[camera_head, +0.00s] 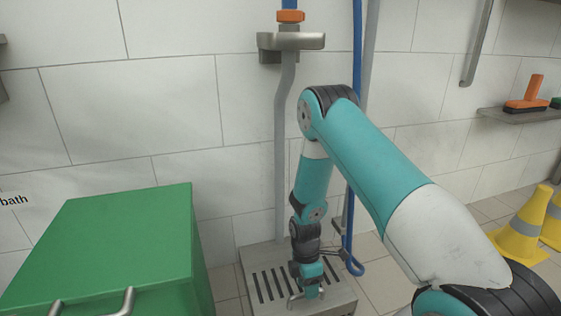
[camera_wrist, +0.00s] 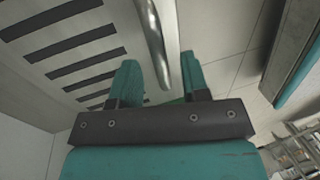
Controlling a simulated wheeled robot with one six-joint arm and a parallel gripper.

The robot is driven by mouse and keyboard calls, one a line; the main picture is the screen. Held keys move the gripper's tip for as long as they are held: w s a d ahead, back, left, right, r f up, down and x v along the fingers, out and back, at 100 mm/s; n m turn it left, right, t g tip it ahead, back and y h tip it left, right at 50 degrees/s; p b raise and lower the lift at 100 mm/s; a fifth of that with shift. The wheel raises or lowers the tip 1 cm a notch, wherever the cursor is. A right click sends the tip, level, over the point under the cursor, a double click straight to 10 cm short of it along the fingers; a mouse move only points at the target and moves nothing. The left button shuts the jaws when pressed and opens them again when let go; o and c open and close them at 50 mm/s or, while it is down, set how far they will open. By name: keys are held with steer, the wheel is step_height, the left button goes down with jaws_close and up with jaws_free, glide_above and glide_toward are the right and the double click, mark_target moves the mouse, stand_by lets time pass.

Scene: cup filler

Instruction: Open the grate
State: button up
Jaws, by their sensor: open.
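The grate (camera_head: 262,284) is a grey slotted metal panel low on the floor against the tiled wall. It also shows in the wrist view, with dark slots (camera_wrist: 75,45) at the upper left. A curved metal handle (camera_wrist: 152,35) runs along its edge in the wrist view. My gripper (camera_head: 309,293) is low over the grate's right part. In the wrist view my gripper (camera_wrist: 161,66) is open, and the handle appears between its two teal fingers. I cannot tell whether the fingers touch it. My gripper and forearm hide part of the grate in the head view.
A green box (camera_head: 110,240) with metal handles stands at the left. A pipe (camera_head: 281,150) and a blue hose (camera_head: 357,60) run down the wall behind. Yellow cones (camera_head: 523,228) stand at the right, below a shelf (camera_head: 515,115).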

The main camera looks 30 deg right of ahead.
steer(key=shift+b+x, duration=0.5)
steer(key=shift+x, duration=0.4)
steer(key=s+a+p+v, duration=0.1)
steer(key=p+v, duration=1.1)
steer(key=v, duration=0.8)
steer(key=a+r+m+p, duration=0.1)
steer(key=r+p, duration=0.3)
steer(key=r, duration=0.4)
steer(key=a+r+m+t+p, duration=0.1)
steer(key=a+r+p, duration=0.3)
steer(key=r, duration=0.5)
steer(key=a+r+p, duration=0.3)
steer(key=r+p, duration=0.2)
steer(key=r, duration=0.4)
steer(key=shift+s+m+t+y, duration=0.4)
steer(key=shift+s, duration=0.05)
steer(key=shift+a+r, duration=0.2)
steer(key=shift+a, duration=0.05)
